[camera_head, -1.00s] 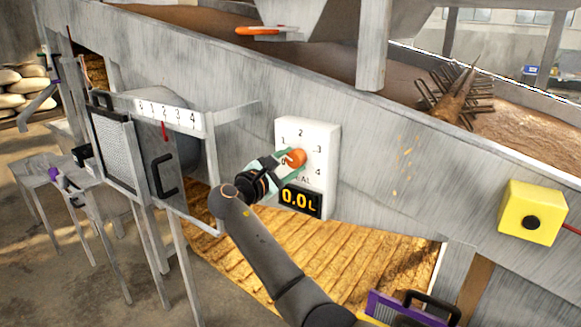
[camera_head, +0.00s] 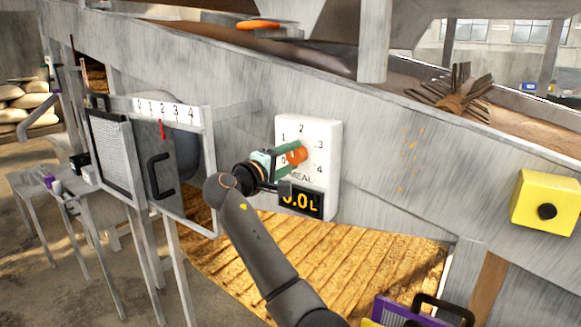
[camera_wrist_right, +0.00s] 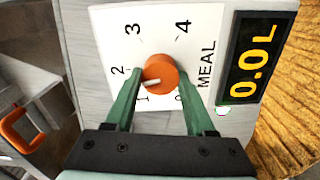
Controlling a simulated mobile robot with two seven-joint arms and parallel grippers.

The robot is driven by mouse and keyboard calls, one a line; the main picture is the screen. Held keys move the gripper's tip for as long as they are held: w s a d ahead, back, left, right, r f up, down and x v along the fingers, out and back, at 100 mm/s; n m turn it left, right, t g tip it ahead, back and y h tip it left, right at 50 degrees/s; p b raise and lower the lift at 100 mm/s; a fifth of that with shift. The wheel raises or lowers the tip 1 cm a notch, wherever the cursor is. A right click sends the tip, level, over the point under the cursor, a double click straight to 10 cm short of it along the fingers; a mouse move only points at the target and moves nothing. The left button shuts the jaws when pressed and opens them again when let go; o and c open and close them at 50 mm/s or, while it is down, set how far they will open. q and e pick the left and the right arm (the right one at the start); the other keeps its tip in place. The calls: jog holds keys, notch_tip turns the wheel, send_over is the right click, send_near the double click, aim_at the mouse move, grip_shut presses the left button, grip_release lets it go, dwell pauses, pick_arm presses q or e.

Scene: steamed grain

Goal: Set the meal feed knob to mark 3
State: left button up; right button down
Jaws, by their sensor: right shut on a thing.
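The meal feed knob (camera_head: 297,155) is a round orange knob on a white dial plate (camera_head: 325,133) with marks 0 to 4. It shows large in the right wrist view (camera_wrist_right: 165,70), where its white pointer line lies on the side facing marks 1 and 2. Mark 3 (camera_wrist_right: 133,30) is away from the pointer. My right gripper (camera_head: 292,157) has its two green fingers closed on the knob, one on each side. My left gripper is not in view.
A display (camera_head: 301,202) reading 0.0 L sits under the dial, partly covered by my wrist. A grey box with a 0–4 scale (camera_head: 166,112) and black handle stands left. A yellow box with a black button (camera_head: 543,203) is right.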

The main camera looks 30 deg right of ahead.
jog(key=m+b, duration=0.1)
jog(key=m, duration=0.1)
jog(key=shift+f+m+b, duration=0.2)
jog(key=shift+m+b, duration=0.75)
jog(key=shift+m, duration=0.35)
jog(key=shift+m+b, duration=0.3)
jog(key=shift+m, duration=0.2)
jog(key=shift+m+b, duration=0.45)
jog(key=shift+m, duration=0.35)
jog(key=m+b, duration=0.1)
jog(key=m, duration=0.1)
jog(key=shift+r+m, duration=0.1)
jog(key=shift+m, duration=0.3)
jog(key=m+b, duration=0.1)
jog(key=m, duration=0.2)
jog(key=shift+s+r+b, duration=0.1)
jog(key=shift+b, duration=0.2)
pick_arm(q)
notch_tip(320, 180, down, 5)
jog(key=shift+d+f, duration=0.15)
pick_arm(e)
jog(key=shift+m, duration=0.4)
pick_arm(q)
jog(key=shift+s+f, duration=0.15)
